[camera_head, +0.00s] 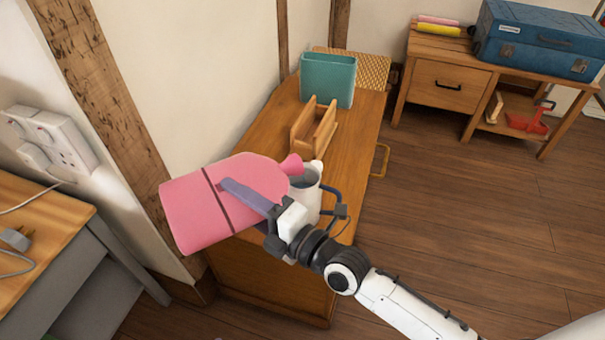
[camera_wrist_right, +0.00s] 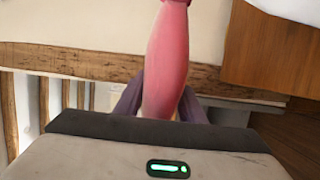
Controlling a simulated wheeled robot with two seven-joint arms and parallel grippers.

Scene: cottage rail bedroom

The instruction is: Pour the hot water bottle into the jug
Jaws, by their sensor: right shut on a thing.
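The pink hot water bottle (camera_head: 235,170), with a dark band across it, is held in the air over the left end of the wooden cabinet. My right gripper (camera_head: 232,189) is shut on it; the bottle also fills the middle of the right wrist view (camera_wrist_right: 166,65). The bottle lies tilted, its neck pointing right and its flared mouth close to the rim of the white jug (camera_head: 306,200). I cannot tell whether they touch. The jug stands upright on the cabinet, a blue handle at its right, partly hidden by my gripper. No water shows. My left gripper is out of view.
The wooden cabinet (camera_head: 345,128) also bears a wooden rack (camera_head: 315,128) and a teal holder (camera_head: 327,79) behind the jug. A desk (camera_head: 35,215) stands at left, below a wall socket (camera_head: 55,140). A blue case (camera_head: 535,42) sits on a bench at back right. Open floor lies right.

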